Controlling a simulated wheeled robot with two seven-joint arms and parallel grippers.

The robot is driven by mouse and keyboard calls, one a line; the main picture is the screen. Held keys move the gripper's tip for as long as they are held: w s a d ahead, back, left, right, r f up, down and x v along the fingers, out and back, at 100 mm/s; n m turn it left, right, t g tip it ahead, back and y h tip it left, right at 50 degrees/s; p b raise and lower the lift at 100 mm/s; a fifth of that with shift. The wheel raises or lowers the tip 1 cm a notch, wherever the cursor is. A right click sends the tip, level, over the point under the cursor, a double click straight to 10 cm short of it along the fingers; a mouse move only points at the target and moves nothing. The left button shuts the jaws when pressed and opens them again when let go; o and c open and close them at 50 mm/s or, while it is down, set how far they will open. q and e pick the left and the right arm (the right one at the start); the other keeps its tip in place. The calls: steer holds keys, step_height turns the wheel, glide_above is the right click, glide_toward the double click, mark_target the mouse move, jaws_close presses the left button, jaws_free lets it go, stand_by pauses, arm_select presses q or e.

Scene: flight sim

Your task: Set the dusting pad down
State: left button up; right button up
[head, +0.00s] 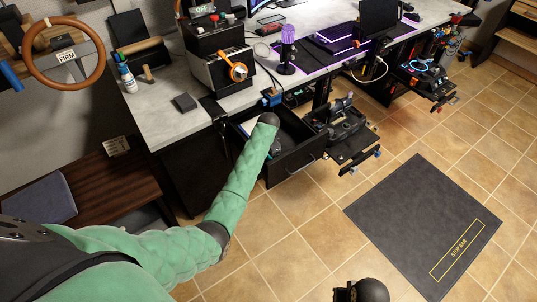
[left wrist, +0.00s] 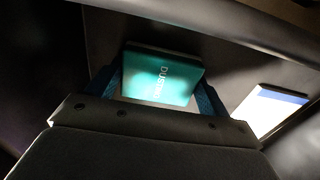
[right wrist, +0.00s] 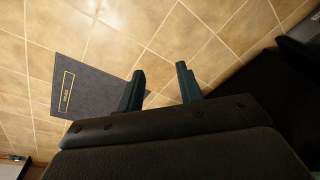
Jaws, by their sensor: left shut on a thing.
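The dusting pad (left wrist: 160,78) is a teal block with its name printed on it, seen in the left wrist view. My left gripper (left wrist: 158,90) is shut on it, one finger at each side. The pad is inside or just over the open dark drawer (head: 295,172) under the desk; I cannot tell whether it touches the bottom. In the head view my left forearm and wrist hide the pad. My right gripper (right wrist: 158,84) is open and empty above the tiled floor.
A white and blue item (left wrist: 268,108) lies in the drawer right of the pad. A dark mat (head: 420,220) lies on open floor.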

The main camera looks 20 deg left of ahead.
arm_select(q)
steer(key=shift+f, duration=0.1)
steer(key=o, duration=0.9)
steer(key=shift+o, duration=0.2)
arm_select(e)
steer(key=shift+w+r, duration=0.1)
steer(key=shift+w, duration=0.05)
arm_select(q)
steer(key=shift+r, duration=0.5)
step_height(320, 180, up, 11)
steer(key=b, duration=0.2)
steer(key=shift+r, duration=0.2)
arm_select(e)
step_height(320, 180, up, 8)
steer(key=s, duration=0.2)
steer(key=shift+d+r, duration=0.15)
steer(key=shift+d, duration=0.05)
arm_select(q)
steer(key=shift+w+n, duration=0.1)
steer(key=shift+n, duration=0.2)
